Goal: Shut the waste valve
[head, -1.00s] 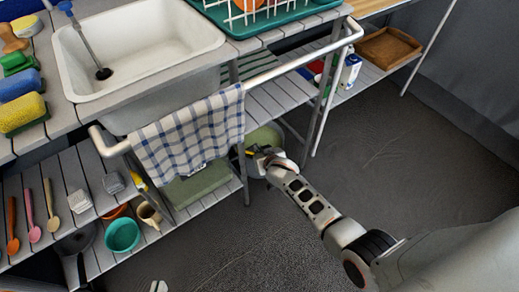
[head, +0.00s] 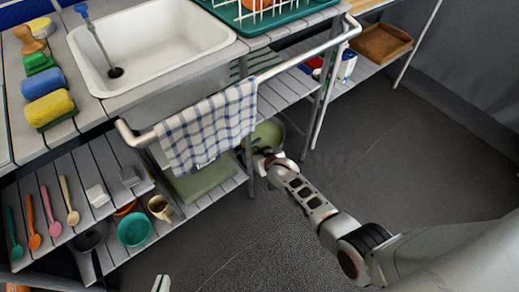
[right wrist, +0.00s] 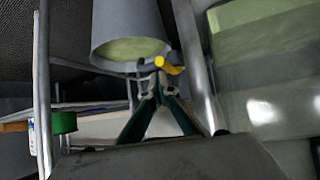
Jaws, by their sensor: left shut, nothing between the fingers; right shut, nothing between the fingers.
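The waste valve shows as a small yellow handle (right wrist: 172,67) in the right wrist view, in front of a grey pail. My right gripper (right wrist: 158,78) is shut and empty, its tips close to the left of the handle; I cannot tell whether they touch. In the head view my right gripper (head: 262,160) is under the sink unit, by the pail (head: 270,134), and the yellow handle cannot be made out there. My left gripper (head: 161,284) is shut, low at the bottom edge, away from the valve.
A checked towel (head: 209,127) hangs from the front rail (head: 285,68) above and left of my right gripper. A green box (head: 203,178) stands on the lower shelf. A metal post (right wrist: 200,75) rises right of the valve. The floor (head: 400,150) is clear.

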